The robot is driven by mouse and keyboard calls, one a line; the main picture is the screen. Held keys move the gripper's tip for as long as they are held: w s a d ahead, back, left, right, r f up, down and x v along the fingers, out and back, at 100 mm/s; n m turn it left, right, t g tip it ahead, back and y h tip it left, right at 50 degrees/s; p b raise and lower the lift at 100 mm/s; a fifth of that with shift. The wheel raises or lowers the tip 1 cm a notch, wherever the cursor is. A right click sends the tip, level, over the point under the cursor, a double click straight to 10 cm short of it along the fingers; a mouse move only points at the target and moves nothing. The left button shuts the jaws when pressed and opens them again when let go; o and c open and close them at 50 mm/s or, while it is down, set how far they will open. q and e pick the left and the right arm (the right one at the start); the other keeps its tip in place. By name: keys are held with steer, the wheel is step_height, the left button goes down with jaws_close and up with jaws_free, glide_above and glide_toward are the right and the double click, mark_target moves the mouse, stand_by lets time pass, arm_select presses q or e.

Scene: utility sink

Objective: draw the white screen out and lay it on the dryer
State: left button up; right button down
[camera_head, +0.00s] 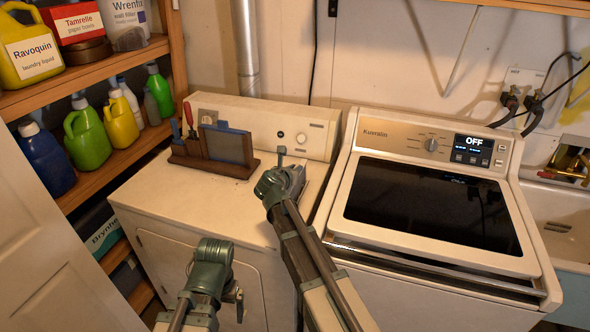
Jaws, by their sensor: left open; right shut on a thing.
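My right gripper (280,178) is over the right part of the dryer's (150,205) white top. I cannot tell if the panel touches the top. A brown wooden holder (190,163) stands left of it, toward the back of the dryer. A dark-framed grey screen (226,146) stands upright in the holder. My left gripper (232,295) is open and empty in front of the dryer, its fingers partly hidden.
A red-handled tool (188,113) stands at the holder's left end. The washer (440,205) with a dark glass lid is right of the dryer. Shelves with bottles (88,135) stand at the left. The dryer top in front of the holder is clear.

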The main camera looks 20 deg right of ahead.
step_height(320, 180, up, 9)
steer(key=p, duration=0.7)
steer(key=shift+f+p, duration=0.2)
steer(key=shift+p, duration=0.15)
arm_select(q)
step_height(320, 180, up, 9)
steer(key=shift+f, duration=0.2)
arm_select(e)
steer(key=shift+a, duration=0.1)
